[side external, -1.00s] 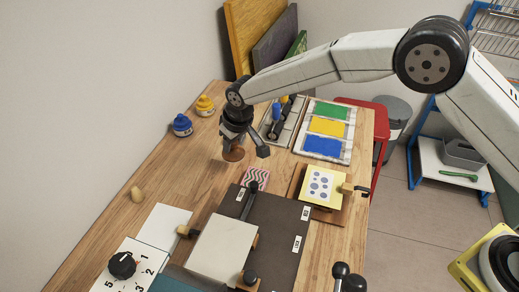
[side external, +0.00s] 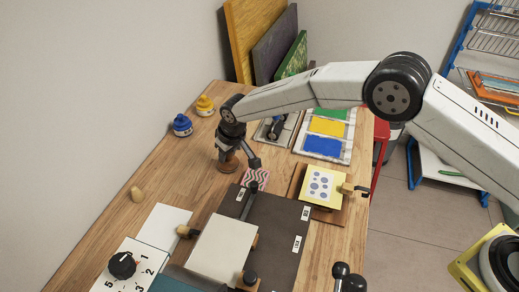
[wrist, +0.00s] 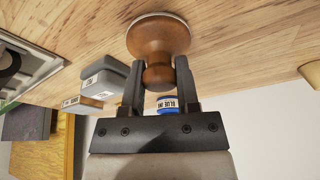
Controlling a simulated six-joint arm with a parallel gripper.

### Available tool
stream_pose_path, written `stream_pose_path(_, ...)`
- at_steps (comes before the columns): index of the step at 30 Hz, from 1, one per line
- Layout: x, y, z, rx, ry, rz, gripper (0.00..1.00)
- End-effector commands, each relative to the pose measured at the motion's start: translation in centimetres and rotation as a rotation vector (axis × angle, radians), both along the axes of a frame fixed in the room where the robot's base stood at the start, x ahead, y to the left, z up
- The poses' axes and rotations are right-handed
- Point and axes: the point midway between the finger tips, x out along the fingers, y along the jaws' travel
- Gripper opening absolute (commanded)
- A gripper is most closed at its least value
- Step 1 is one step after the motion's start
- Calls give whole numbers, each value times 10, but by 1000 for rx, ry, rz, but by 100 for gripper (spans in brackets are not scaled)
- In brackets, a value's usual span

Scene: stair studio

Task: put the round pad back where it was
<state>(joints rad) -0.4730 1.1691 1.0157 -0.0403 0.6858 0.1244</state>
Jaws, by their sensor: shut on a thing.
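The round pad (side external: 228,165) is a brown wooden disc with a knob handle and a pale rim underneath. My gripper (side external: 228,149) is shut on its knob, above the wooden table between the ink pots and the striped block. In the wrist view, the fingers (wrist: 159,80) pinch the knob from both sides, and the pad (wrist: 158,37) has its wide face towards the wood. The pad looks upright and very close to the table; I cannot tell whether it touches. No marked place for it is visible under it.
Blue (side external: 182,125) and yellow (side external: 204,105) ink pots stand at the back left. A tray with a roller (side external: 270,132) is behind.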

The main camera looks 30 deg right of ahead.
Motion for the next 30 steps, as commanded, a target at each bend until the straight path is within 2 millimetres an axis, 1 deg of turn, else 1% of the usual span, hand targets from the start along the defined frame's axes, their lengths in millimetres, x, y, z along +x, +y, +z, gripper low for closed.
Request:
stream_pose_path(3, 0, 0, -4, 1, -2, 0, 0)
stream_pose_path(10, 0, 0, -4, 1, -2, 0, 0)
stream_pose_path(15, 0, 0, -8, 0, -1, 0, 0)
stream_pose_path(16, 0, 0, -7, 0, -1, 0, 49)
stream_pose_path(17, 0, 0, -7, 0, -1, 0, 59)
stream_pose_path(18, 0, 0, -7, 0, -1, 0, 71)
stream_pose_path(19, 0, 0, -7, 0, 0, 0, 75)
stream_pose_path(30, 0, 0, -6, 0, -1, 0, 75)
